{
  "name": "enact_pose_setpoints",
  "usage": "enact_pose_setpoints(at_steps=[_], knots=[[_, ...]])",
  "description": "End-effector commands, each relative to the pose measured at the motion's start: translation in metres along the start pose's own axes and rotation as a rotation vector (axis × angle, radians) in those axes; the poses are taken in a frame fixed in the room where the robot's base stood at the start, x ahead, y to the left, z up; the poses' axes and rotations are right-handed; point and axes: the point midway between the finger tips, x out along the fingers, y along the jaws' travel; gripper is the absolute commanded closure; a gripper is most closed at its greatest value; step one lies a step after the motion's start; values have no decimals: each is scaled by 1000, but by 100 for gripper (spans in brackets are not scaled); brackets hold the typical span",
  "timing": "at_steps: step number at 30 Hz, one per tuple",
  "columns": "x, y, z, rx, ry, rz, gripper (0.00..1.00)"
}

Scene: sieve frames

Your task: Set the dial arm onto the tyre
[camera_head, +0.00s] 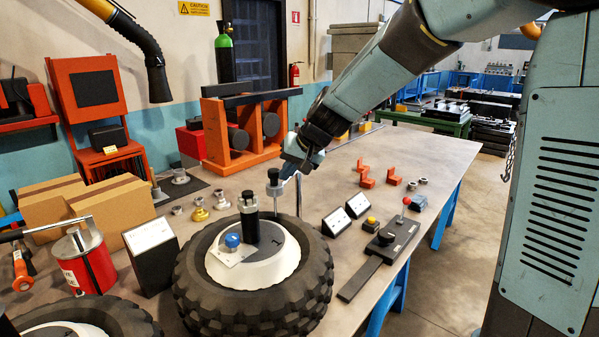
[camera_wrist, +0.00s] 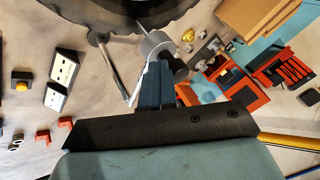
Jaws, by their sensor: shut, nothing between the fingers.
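The black tyre (camera_head: 312,283) lies flat on the table, with a white hub and grey top plate (camera_head: 285,255). A black post (camera_head: 250,225) and a blue knob (camera_head: 232,241) stand on the plate. The tyre's edge (camera_wrist: 65,12) shows there too.
A second tyre (camera_head: 110,313) is at the lower left, near a red can (camera_head: 85,262). A lever box (camera_head: 390,240) and two white-faced blocks (camera_head: 337,221) stand right of the tyre. Small metal parts (camera_head: 200,212) lie behind it.

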Motion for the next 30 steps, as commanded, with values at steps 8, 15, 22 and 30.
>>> enact_pose_setpoints(at_steps=[8, 15, 22, 30], knots=[[1, -15, 0, -15, 2, -18, 100], [-12, 3, 8, -12, 0, -17, 100], [-42, 18, 18, -12, 2, -14, 100], [-86, 9, 26, -11, 0, -11, 100]])
